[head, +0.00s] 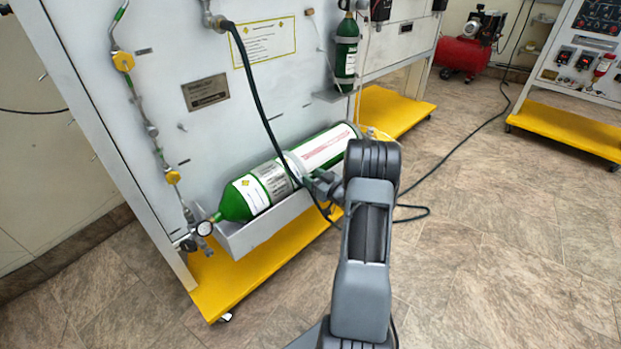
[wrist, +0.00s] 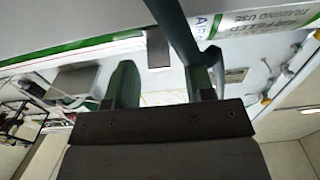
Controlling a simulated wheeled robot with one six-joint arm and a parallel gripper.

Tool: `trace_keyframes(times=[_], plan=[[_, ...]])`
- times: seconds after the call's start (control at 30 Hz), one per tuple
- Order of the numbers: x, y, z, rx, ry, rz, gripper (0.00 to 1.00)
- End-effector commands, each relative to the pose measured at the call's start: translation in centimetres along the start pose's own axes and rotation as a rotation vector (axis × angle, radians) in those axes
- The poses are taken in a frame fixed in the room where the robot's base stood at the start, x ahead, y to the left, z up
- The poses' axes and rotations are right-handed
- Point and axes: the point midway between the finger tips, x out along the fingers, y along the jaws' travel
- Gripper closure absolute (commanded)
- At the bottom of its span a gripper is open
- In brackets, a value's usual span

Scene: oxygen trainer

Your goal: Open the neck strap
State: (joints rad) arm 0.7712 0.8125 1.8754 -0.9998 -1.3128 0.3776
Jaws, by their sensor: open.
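A green cylinder (head: 242,199) with white labels lies tilted in a grey tray on the panel front. A narrow grey band (head: 292,165) crosses it near its middle; I take this as the strap, but cannot tell whether it is fastened. My gripper (head: 323,186) is close in front of the cylinder, partly hidden by my arm. In the wrist view my gripper (wrist: 162,84) is open, its two fingers apart. A small dark tab (wrist: 158,47) shows just beyond the gap between them, by the labelled cylinder (wrist: 262,20). I see nothing held, and contact is unclear.
A dark hose (head: 254,90) hangs from the panel across the cylinder. A pressure gauge (head: 204,228) is at the tray's lower left. Yellow base plates (head: 240,278) stick out below the panel. A small upright cylinder (head: 346,50) stands behind. The tiled floor at right is mostly clear.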

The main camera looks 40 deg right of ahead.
Motion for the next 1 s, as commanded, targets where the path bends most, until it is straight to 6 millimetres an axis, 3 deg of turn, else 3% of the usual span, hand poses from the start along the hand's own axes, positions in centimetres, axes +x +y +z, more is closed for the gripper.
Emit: trace_keyframes(times=[0.2,0.53,1.0], plan=[[1.3,0.0,0.0,0.000,0.001,0.000,0.51],[1.5,0.0,0.0,0.000,0.000,0.001,0.51],[1.5,0.0,0.0,0.000,0.000,0.001,0.96]])
